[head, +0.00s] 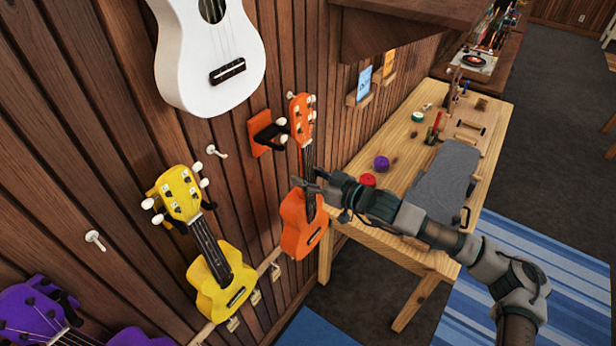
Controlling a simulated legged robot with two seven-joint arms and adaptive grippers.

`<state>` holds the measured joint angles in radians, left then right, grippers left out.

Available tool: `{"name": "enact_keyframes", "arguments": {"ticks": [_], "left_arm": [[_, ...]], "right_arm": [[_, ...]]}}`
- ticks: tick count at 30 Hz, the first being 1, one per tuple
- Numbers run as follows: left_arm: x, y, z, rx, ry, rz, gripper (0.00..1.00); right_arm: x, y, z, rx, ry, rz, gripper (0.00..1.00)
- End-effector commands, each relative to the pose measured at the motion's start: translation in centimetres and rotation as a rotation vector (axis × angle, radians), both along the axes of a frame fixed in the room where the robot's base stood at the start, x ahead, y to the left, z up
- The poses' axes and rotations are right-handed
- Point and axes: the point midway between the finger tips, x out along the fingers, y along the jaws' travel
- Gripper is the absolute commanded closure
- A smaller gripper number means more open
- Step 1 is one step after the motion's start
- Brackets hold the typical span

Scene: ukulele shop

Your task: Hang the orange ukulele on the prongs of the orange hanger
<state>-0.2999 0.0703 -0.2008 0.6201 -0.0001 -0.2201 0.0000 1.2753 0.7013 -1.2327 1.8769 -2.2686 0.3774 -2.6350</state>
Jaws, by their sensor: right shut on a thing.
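The orange ukulele (300,228) is upright, a little tilted, in front of the wood-panelled wall. My right gripper (308,188) reaches in from the right and is shut on it where the neck meets the body. The orange hanger (263,134) is fixed to the wall just left of the ukulele's head. My left gripper is not in view.
A yellow ukulele (222,285) hangs to the left, a white one (210,60) above, and a purple one (35,312) at lower left. White pegs (217,152) stick out of the wall. A wooden workbench (400,165) with small items stands behind my right arm.

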Motion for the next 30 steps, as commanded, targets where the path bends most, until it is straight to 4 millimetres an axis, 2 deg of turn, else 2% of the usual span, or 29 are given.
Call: {"name": "enact_keyframes", "arguments": {"ticks": [6, 17, 30], "left_arm": [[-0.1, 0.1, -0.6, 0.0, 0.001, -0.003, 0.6], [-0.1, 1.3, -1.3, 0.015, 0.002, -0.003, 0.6], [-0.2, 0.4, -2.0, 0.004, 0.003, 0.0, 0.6]], "right_arm": [[0.7, 1.3, 0.1, 0.0, -0.003, 0.001, 1.0], [1.7, 2.4, 0.1, 0.004, -0.003, 0.001, 1.0], [2.9, 4.4, 0.2, 0.002, -0.004, 0.001, 1.0]]}}
